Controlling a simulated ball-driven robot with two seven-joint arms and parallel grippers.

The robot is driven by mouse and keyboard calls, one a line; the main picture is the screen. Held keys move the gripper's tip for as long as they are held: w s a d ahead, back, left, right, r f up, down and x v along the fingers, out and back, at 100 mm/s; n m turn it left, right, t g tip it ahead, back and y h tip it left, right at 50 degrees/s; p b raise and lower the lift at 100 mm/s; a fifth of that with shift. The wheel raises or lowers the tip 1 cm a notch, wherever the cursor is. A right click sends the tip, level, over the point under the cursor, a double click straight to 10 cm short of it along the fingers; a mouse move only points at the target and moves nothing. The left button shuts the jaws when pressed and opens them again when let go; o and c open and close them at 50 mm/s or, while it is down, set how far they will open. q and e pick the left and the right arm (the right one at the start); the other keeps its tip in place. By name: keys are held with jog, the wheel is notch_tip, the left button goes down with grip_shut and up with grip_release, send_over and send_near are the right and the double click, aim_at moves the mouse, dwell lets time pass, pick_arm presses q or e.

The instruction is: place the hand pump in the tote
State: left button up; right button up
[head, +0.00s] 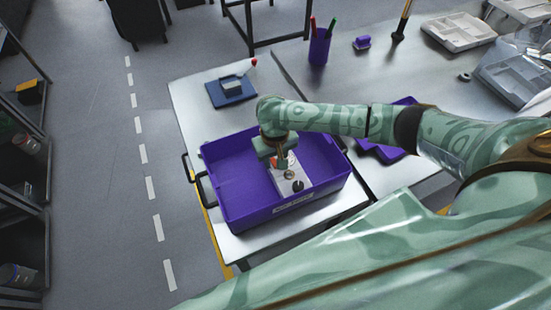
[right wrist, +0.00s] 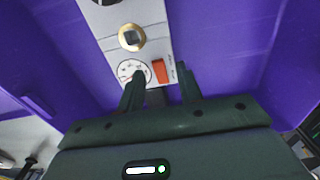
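A light grey unit with a round dial, a red-orange block and a brass ring, which I take for the hand pump (head: 288,174), is inside the purple tote (head: 237,207). In the right wrist view the pump (right wrist: 125,18) lies between the purple walls of the tote (right wrist: 55,50). My right gripper (head: 277,157) reaches down into the tote over the pump's far end. In the right wrist view its two fingers (right wrist: 160,75) stand apart near the dial and the red-orange block, with no clear grip on the pump. My left gripper is not in view.
The tote stands on a light table. Behind it is a blue plate (head: 231,92) with a grey block and a red-knobbed lever. A purple pen cup (head: 319,47), a small purple block (head: 362,42) and grey trays (head: 458,31) are on the right-hand table. Shelves line the left.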

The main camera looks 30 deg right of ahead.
notch_tip(320, 180, up, 11)
jog(key=p, duration=0.4)
jog(key=shift+s, duration=0.15)
jog(key=shift+a+f, duration=0.1)
jog(key=shift+a, duration=0.05)
